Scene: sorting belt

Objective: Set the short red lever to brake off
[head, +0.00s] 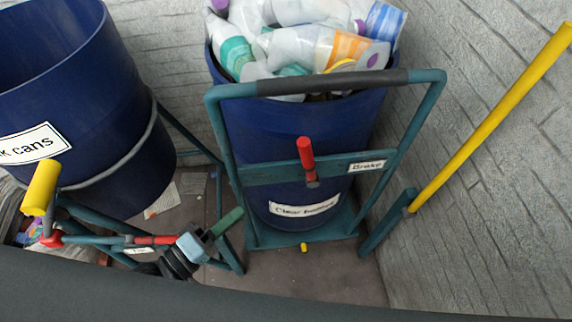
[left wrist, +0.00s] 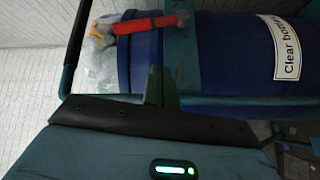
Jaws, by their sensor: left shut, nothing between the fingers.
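The short red lever (head: 306,153) stands up from a pivot on the teal crossbar (head: 262,172) of the trolley holding the clear-bottles bin. A white "Brake" label (head: 367,166) sits on the crossbar to its right. My left gripper (head: 228,220) is left of and below the lever in the head view, its green fingers closed together and empty. In the left wrist view the shut fingers (left wrist: 161,88) point toward the trolley. The red lever (left wrist: 146,25) lies beyond them near the top edge, apart from them. My right gripper is not in view.
The blue bin (head: 260,135) is heaped with bottles (head: 310,45). The trolley handle (head: 330,82) arches over it. A long yellow bar (head: 490,120) stands right, by the grey wall. Another blue bin (head: 90,130) is at left, with a yellow-ended bar (head: 40,188) before it.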

